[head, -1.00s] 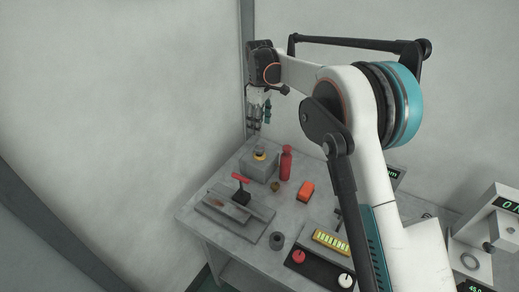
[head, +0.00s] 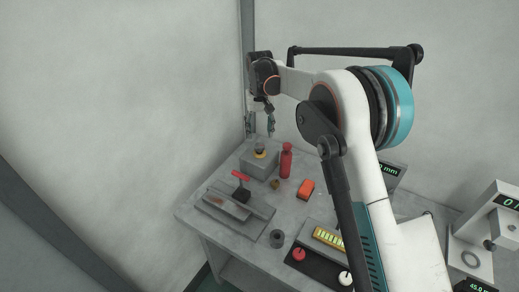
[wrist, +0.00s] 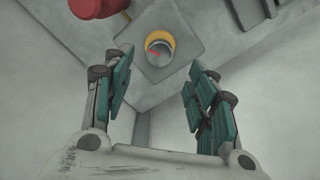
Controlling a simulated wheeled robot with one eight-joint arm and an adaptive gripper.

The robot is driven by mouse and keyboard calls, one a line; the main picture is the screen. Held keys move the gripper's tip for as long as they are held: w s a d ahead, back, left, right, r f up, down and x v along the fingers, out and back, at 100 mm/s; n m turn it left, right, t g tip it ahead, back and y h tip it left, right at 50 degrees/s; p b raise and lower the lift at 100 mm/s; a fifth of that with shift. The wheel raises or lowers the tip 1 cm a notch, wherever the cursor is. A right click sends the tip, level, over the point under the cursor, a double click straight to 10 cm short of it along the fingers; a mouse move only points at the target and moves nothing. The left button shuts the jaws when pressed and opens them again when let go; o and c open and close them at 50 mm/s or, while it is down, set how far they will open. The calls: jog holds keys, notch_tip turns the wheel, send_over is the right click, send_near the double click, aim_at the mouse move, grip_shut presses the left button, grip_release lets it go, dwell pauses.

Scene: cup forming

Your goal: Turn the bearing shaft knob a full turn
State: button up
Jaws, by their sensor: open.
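The bearing shaft knob (head: 260,148) stands on top of a grey block (head: 252,168) at the back left of the table. In the wrist view the knob (wrist: 159,48) is a grey round cap with a red mark, ringed by a yellow collar. My gripper (head: 261,124) is above the block, apart from the knob. In the wrist view its teal-padded fingers (wrist: 160,72) are spread wide and empty, with the knob between and beyond their tips.
A red bottle-shaped object (head: 286,161) stands close to the right of the block. An orange box (head: 306,189), a red-handled fixture (head: 240,180) and a small brass piece (head: 275,184) are nearer the front. The wall is close behind.

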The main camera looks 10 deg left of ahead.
aim_at(260, 145)
notch_tip(260, 145, down, 9)
jog(key=shift+f+b, duration=0.1)
jog(key=shift+b, duration=0.9)
jog(key=c, duration=1)
